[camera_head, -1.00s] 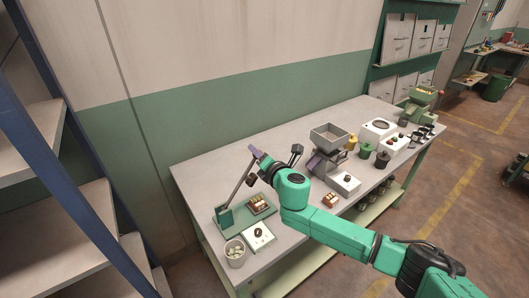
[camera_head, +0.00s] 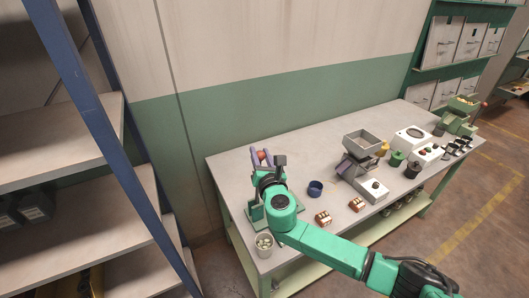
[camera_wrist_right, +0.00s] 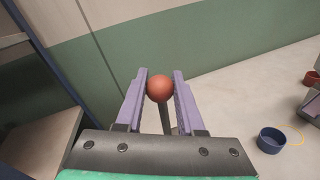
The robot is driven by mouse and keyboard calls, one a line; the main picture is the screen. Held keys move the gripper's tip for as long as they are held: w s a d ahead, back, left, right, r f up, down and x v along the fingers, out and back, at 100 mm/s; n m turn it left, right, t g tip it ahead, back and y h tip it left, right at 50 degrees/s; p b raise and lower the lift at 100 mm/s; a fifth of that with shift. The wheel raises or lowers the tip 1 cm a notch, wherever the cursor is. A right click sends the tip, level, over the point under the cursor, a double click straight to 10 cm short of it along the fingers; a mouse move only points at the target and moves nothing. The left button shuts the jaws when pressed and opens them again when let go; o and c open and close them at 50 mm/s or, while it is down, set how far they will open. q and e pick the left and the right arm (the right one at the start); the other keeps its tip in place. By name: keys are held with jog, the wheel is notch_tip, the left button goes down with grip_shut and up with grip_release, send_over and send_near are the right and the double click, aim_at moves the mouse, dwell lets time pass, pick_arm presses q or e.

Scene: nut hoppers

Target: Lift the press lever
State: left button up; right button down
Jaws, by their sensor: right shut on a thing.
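The press stands at the left end of the workbench, and its dark green base (camera_head: 256,224) is largely hidden behind my right arm. The lever ends in a round red knob (camera_head: 262,154). My right gripper (camera_head: 261,156) points away over the press with its purple fingers on either side of the knob. In the right wrist view the knob (camera_wrist_right: 159,88) sits between the fingertips, shut on it, and the lever's grey rod (camera_wrist_right: 164,118) runs down below it. My left gripper is not in view.
A cup of pale pieces (camera_head: 264,243) stands near the front left edge. A blue bowl (camera_head: 315,188), two small red-and-white blocks (camera_head: 323,217) and a hopper machine (camera_head: 363,143) are to the right. Blue-framed shelving (camera_head: 118,120) is at the left; the wall is behind.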

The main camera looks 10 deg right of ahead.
jog(key=shift+a+f, duration=0.1)
jog(key=c, duration=0.7)
grip_release()
jog(key=shift+o, duration=0.9)
jog(key=shift+s+a, duration=0.1)
jog(key=shift+a, duration=0.05)
jog(key=shift+s, duration=0.15)
jog(key=s+d+b, duration=0.2)
jog(key=s, duration=1.2)
jog(key=shift+r, duration=0.4)
